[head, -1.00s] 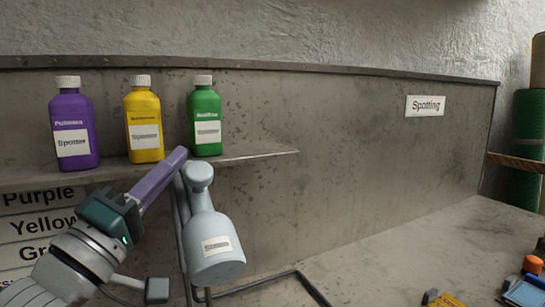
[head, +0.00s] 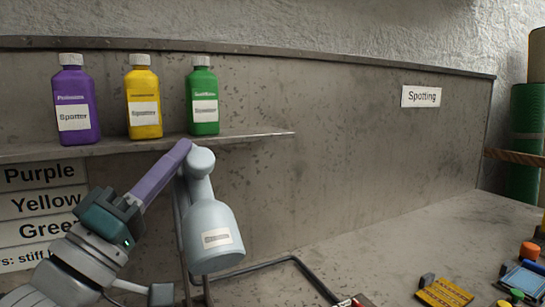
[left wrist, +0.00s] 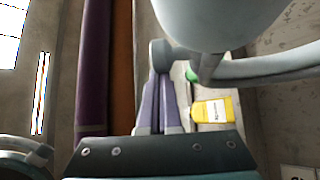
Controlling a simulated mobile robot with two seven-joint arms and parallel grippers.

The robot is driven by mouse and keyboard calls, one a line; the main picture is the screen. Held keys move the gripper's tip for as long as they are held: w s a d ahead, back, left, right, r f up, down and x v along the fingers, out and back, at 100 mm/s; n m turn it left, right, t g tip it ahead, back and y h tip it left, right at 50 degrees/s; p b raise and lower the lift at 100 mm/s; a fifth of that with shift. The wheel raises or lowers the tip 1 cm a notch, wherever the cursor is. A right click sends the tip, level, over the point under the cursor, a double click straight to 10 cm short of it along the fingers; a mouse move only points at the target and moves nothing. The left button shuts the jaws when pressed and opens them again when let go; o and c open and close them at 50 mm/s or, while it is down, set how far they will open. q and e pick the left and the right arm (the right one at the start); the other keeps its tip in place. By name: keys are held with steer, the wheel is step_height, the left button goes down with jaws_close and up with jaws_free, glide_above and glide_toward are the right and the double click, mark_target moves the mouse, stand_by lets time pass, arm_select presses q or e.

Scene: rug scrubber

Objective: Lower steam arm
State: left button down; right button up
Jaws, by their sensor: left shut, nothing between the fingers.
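The steam arm (head: 208,235) has a pale grey-blue, bell-shaped head with a small label and a rounded joint at its top. It hangs on a thin dark stand in front of the back panel, below the shelf. In the left wrist view its pale body (left wrist: 215,22) fills the top right. My left gripper (head: 183,147) has purple fingers, shut and empty. The fingertips are beside the upper left of the joint; I cannot tell whether they touch it. They also show shut in the left wrist view (left wrist: 160,72). My right gripper is out of view.
A shelf (head: 250,139) carries purple (head: 76,100), yellow (head: 144,105) and green (head: 203,103) bottles, close above the gripper. A bent dark frame (head: 285,262) lies low on the table. A yellow-orange item (head: 445,293) and other small items are at right. Mid-right table is clear.

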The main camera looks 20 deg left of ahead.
mark_target(187, 245)
arm_select(q)
steer(key=s+d+f+m+h+b, duration=0.1)
steer(key=f+b, duration=0.1)
steer(key=s+d+f+m+h+b, duration=0.1)
steer(key=f+b, duration=0.1)
steer(key=s+d+f+m+h+b, duration=0.1)
steer(key=d+f+m+b, duration=0.1)
steer(key=shift+s+d+f+t+h, duration=0.1)
steer(key=shift+s+f+t+h, duration=0.15)
steer(key=shift+f+t+h, duration=0.1)
steer(key=s+d+f+m+g+h+b, duration=0.2)
steer(key=s+d+f+m+h+b, duration=0.1)
steer(key=f+m+h+b, duration=0.6)
steer(key=shift+s+d+f+m+b, duration=0.4)
steer(key=shift+d+m+b, duration=0.35)
steer(key=shift+b, duration=0.95)
steer(key=shift+g, duration=0.25)
